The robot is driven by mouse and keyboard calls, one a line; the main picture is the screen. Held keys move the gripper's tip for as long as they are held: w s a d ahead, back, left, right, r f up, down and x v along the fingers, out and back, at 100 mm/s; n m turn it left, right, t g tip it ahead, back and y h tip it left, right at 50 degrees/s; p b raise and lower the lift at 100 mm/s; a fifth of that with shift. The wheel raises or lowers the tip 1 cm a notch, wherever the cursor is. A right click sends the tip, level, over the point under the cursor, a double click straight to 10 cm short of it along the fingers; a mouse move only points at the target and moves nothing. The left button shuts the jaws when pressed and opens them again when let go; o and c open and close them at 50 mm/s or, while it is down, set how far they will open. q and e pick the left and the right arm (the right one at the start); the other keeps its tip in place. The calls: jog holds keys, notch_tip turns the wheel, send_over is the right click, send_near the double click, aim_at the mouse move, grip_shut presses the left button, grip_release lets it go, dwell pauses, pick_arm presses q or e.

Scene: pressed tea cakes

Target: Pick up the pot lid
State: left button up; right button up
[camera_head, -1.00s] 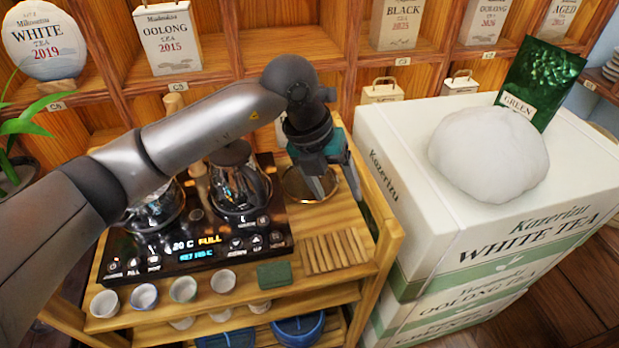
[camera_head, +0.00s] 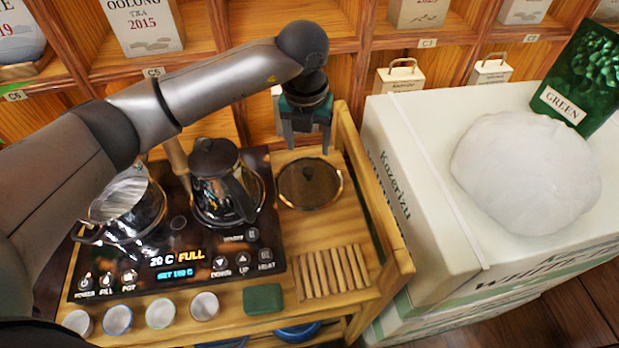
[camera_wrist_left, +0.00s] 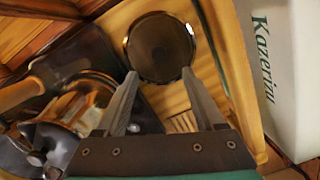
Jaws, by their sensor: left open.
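The pot lid (camera_head: 309,184) is a round dark glass disc with a thin metallic rim. It lies on the wooden tea cart, right of the kettle, and also shows in the left wrist view (camera_wrist_left: 160,48). A darker patch shows on it; I cannot tell whether this is a knob or a reflection. My left gripper (camera_head: 305,146) is open and empty, above the lid's far edge with fingers pointing down. In the left wrist view its two fingers (camera_wrist_left: 159,76) stand apart, with the lid beyond their tips. My right gripper is not in view.
A dark kettle (camera_head: 217,185) and a glass pot (camera_head: 128,212) stand on the black heater panel (camera_head: 200,262), left of the lid. A slatted wooden rest (camera_head: 331,272) lies in front of it. A cart rail (camera_head: 372,190) and white tea boxes (camera_head: 400,200) are on the right.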

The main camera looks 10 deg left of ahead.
aim_at(309, 170)
pick_arm(q)
jog(key=f, duration=0.3)
jog(key=shift+w+f, duration=0.1)
jog(key=shift+w, duration=0.15)
jog(key=shift+w+f, duration=0.1)
jog(key=shift+f, duration=0.75)
jog(key=f, duration=0.3)
jog(key=f+b, duration=0.1)
jog(key=shift+w+f, duration=0.25)
jog(key=shift+w, duration=0.15)
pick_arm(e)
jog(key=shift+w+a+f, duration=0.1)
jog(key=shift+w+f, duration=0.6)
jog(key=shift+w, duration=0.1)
pick_arm(q)
jog(key=shift+a, duration=0.1)
grip_shut()
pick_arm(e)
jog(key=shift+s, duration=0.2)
pick_arm(q)
jog(key=shift+r, duration=0.1)
